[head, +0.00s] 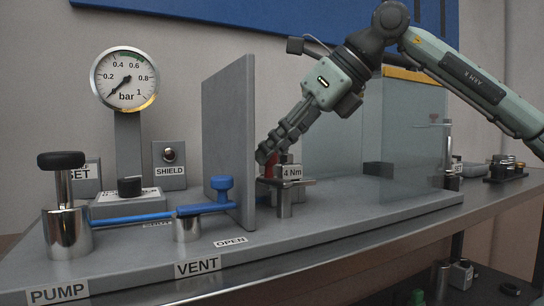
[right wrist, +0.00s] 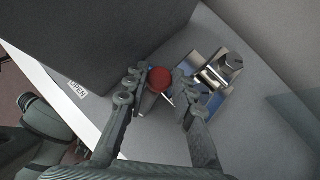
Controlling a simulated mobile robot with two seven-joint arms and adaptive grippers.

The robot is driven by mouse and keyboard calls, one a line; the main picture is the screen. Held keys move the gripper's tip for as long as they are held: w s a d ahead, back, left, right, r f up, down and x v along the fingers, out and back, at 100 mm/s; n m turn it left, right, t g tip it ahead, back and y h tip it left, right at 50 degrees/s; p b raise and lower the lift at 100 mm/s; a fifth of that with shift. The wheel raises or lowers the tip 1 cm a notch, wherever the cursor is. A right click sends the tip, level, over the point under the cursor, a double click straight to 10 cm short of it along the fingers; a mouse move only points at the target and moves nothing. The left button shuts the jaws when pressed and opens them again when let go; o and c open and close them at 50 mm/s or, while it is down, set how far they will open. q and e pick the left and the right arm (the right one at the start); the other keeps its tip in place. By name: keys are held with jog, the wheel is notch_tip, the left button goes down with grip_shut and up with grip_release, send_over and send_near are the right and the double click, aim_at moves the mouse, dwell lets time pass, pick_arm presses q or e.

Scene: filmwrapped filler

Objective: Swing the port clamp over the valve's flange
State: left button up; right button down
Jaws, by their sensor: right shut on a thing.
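A shiny metal fitting (right wrist: 222,70) sits right of the knob, apparently the clamp and flange area. I cannot tell clamp from flange there, nor how they line up. In the head view the fingers mostly hide the knob. My left gripper is not in view.
The grey panel (head: 230,140) stands close left of the gripper. Clear shield panes (head: 412,140) stand to the right. On the base are a blue vent lever (head: 205,208), a black-capped pump (head: 66,225) and a gauge (head: 125,79) with its needle near zero.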

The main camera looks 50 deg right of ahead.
jog(key=shift+s+d+m+h+b, duration=0.1)
jog(key=shift+d+m+h+b, duration=0.05)
jog(key=shift+m+h, duration=0.45)
jog(key=shift+d+m+h+b, duration=0.15)
jog(key=shift+m+h, duration=0.25)
jog(key=shift+m, duration=0.3)
jog(key=c, duration=1.3)
grip_release()
jog(key=shift+o, duration=0.2)
jog(key=shift+s+r, duration=0.1)
jog(key=v, duration=0.7)
jog(key=shift+s+r, duration=0.2)
jog(key=shift+s, duration=0.15)
